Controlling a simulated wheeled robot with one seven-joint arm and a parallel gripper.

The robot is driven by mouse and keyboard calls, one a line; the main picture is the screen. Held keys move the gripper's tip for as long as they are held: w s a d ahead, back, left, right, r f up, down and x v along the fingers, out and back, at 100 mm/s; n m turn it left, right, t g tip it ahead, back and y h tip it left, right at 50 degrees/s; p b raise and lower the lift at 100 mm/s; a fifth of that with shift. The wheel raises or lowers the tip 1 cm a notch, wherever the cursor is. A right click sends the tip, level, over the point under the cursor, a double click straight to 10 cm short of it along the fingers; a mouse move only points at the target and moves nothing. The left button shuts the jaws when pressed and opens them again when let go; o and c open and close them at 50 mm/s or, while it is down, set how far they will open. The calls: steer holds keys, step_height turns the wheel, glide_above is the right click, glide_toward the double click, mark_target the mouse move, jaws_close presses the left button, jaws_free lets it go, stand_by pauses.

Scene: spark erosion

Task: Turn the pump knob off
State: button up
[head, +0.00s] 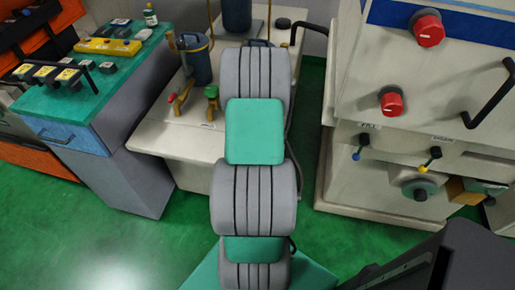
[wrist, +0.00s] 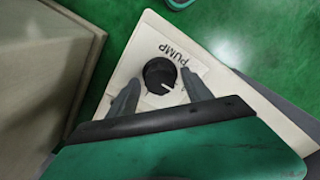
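The pump knob (wrist: 158,74) is a round black knob with a white pointer line, on a pale beige surface beside a white label reading PUMP (wrist: 175,50). In the wrist view its pointer aims toward the right and slightly down. My gripper (wrist: 158,78) is open, with one grey finger on each side of the knob. Gaps show between the fingers and the knob; I cannot tell how far above the surface the fingertips are. In the head view my arm covers the gripper and I cannot make out the knob for certain.
A beige cabinet (head: 345,95) with red knobs (head: 429,30) and small levers stands at right. A bench with a green top (head: 105,75) stands at left. A low beige unit (head: 165,135) with valves and a dark blue canister (head: 195,62) lies behind my arm. Green floor is open at lower left.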

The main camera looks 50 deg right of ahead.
step_height(320, 180, up, 8)
steer(key=shift+f, duration=0.1)
stand_by(0.4)
